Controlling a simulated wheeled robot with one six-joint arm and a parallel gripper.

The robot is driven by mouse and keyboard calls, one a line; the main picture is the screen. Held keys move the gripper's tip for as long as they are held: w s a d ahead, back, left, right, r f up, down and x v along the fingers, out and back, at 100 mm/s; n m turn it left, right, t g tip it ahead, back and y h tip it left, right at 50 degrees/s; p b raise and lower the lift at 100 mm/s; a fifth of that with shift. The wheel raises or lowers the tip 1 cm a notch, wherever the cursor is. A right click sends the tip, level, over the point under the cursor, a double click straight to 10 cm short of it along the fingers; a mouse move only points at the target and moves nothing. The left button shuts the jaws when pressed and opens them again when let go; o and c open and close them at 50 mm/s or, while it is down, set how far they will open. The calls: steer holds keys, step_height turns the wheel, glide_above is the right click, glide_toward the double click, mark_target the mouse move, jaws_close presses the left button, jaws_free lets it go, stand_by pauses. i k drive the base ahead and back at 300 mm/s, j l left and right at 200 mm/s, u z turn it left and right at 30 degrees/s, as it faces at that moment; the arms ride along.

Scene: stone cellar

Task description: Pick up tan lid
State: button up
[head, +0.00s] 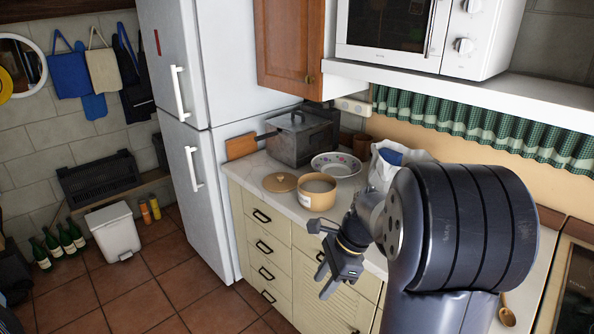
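The tan lid (280,182) is round with a small knob on top. It lies flat on the light countertop near the front left corner. A tan pot (317,189) without a lid stands just right of it, close by; whether they touch is hard to tell. My gripper (326,280) hangs in front of the counter's edge, right of and nearer than the lid and pot. Its two fingers point down and stand apart, with nothing seen between them. My arm hides part of the counter to the right.
A white bag (392,160) is to the right. A white fridge (197,110) rises left of the counter. A microwave (423,35) sits on a shelf above.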

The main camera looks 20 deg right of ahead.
mark_target(277, 182)
steer(key=i+j+z, duration=0.25)
steer(key=i, duration=0.15)
steer(key=i+j+z, duration=0.25)
steer(key=i, duration=0.15)
steer(key=i+j+z, duration=0.25)
steer(key=i+j, duration=0.15)
steer(key=i+j+z, duration=0.5)
steer(key=j, duration=0.4)
steer(key=i+j+z, duration=0.25)
steer(key=j, duration=0.35)
steer(key=i+l, duration=0.05)
